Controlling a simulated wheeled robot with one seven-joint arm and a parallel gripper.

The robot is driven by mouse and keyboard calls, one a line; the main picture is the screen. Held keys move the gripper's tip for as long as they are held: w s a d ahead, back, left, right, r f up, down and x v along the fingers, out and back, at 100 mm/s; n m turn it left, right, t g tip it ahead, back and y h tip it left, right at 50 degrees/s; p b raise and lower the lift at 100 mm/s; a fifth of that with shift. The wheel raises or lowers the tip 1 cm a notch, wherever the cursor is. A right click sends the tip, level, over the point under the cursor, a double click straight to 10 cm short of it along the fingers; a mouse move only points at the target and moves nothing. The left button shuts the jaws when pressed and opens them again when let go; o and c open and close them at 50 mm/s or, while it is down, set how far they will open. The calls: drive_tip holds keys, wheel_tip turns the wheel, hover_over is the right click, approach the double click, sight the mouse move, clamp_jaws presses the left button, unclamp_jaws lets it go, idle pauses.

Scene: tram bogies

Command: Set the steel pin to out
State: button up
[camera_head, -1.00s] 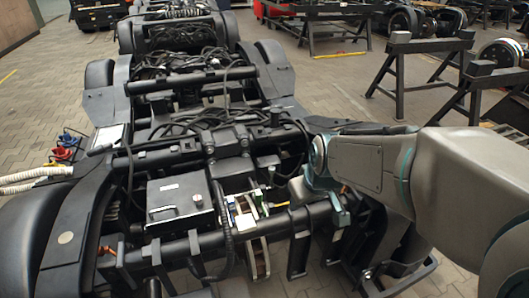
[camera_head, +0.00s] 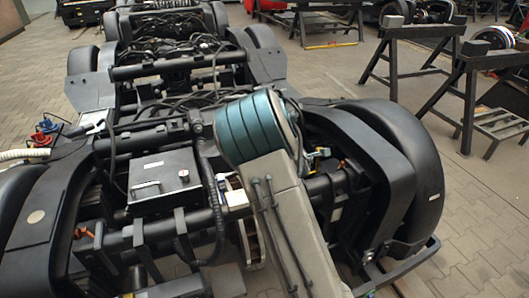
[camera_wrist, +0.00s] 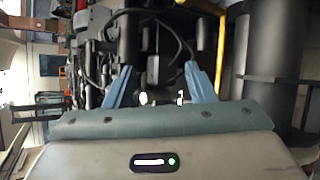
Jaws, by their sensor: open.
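My gripper (camera_wrist: 158,70) shows in the wrist view as two blue fingers set wide apart, with nothing seen held between them. Beyond it are dark bogie parts, cables and a thin yellow bar (camera_wrist: 219,48) to the right of the fingers. In the head view my arm reaches over the middle of the black bogie (camera_head: 35,240) and hides my gripper and the area behind it. I cannot make out the steel pin for sure in either view. Small bright spots between the finger bases are too unclear to name.
A black box (camera_head: 163,180) with a handle sits on the bogie left of my arm. A small white block (camera_head: 235,199) is close beside the arm. Black wheel covers (camera_head: 405,170) stand at right. Black trestles (camera_head: 410,62) stand farther back; paved floor between is clear.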

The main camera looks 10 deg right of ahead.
drive_tip(key=w+a+f+n+t+y+b, duration=0.4)
drive_tip(key=w+a+f+n+t+b, duration=0.35)
drive_tip(key=n, duration=0.95)
drive_tip(key=shift+g, duration=0.55)
drive_tip(key=shift+w+a+f, duration=0.1)
drive_tip(key=shift+w+a, duration=0.15)
drive_tip(key=shift+w, duration=1.25)
drive_tip(key=shift+w+a+f, duration=0.1)
drive_tip(key=shift+w+a, duration=0.15)
drive_tip(key=shift+w, duration=1.2)
drive_tip(key=shift+w+a, duration=0.25)
drive_tip(key=shift+w, duration=1.25)
